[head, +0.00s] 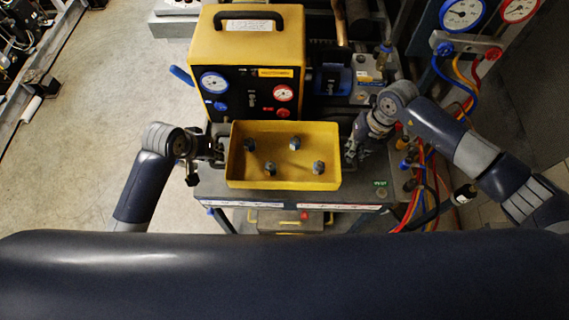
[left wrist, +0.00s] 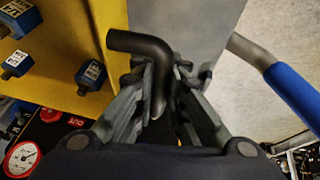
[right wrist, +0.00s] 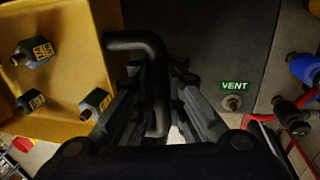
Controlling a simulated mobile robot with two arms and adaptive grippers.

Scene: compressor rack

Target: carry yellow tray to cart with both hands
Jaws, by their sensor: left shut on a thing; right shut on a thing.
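The yellow tray (head: 283,183) is level over the grey cart top (head: 365,190), in front of the yellow machine; I cannot tell whether it touches the cart. Several dark fittings with grey-blue caps stand in it. My left gripper (head: 214,150) is shut on the tray's left black handle, which shows between the fingers in the left wrist view (left wrist: 140,43). My right gripper (head: 354,150) is shut on the right black handle, seen in the right wrist view (right wrist: 135,42). The tray wall also shows in both wrist views (left wrist: 107,25) (right wrist: 95,40).
The yellow machine (head: 245,45) with gauges stands directly behind the tray. A blue-and-grey pump (head: 335,80) is at back right. Hoses (head: 430,185) and a gauge manifold (head: 465,45) crowd the right side. Bare floor (head: 100,110) lies to the left.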

